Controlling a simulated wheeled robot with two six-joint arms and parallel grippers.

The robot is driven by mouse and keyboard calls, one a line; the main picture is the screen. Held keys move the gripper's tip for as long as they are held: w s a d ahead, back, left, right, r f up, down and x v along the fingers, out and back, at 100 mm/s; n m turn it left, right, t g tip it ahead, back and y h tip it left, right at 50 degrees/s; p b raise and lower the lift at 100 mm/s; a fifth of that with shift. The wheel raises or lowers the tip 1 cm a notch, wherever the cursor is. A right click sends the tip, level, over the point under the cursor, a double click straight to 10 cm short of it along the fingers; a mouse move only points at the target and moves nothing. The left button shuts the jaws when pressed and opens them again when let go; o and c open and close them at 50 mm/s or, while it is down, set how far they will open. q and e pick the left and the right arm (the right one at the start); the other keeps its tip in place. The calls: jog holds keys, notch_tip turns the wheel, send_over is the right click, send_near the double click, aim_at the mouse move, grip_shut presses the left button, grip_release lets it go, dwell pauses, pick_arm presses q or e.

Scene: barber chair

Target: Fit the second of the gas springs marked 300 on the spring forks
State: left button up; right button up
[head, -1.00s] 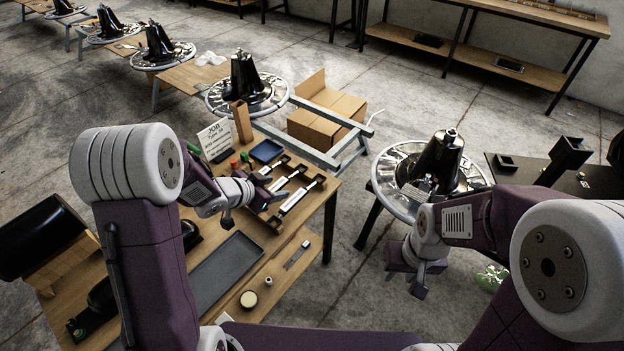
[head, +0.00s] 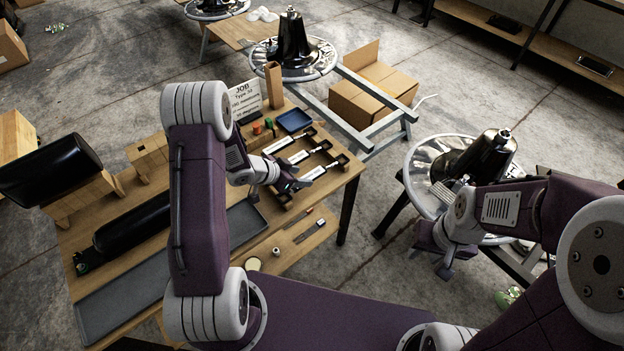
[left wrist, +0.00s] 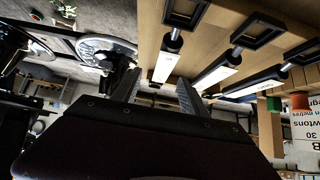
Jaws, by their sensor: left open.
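Gas springs with black ends and white labels lie side by side in dark holders on the wooden bench in the head view: a far one (head: 279,145), a middle one (head: 298,157) and a near one (head: 314,173). Their markings are too small to read. My left gripper (head: 293,185) is open and empty beside the near spring. In the left wrist view, three springs (left wrist: 166,62) (left wrist: 216,76) (left wrist: 256,87) show beyond the parted fingers (left wrist: 158,92). My right gripper (head: 441,253) hangs beside the right chair base; its jaws are unclear. I cannot pick out the spring forks.
A job card (head: 243,98), a blue tray (head: 294,121) and a wooden block (head: 274,84) stand behind the springs. A long grey tray (head: 130,290) lies on the bench at left. A round chair base (head: 420,160) stands right. An open carton (head: 375,95) is on the floor.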

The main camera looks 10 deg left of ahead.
aim_at(309, 177)
pick_arm(q)
jog(key=x, duration=0.6)
jog(key=shift+w+a+b, duration=0.1)
jog(key=shift+a+b, duration=0.15)
jog(key=shift+b, duration=0.1)
jog(key=shift+r, duration=0.1)
jog(key=c, duration=0.4)
grip_shut()
dwell(0.5)
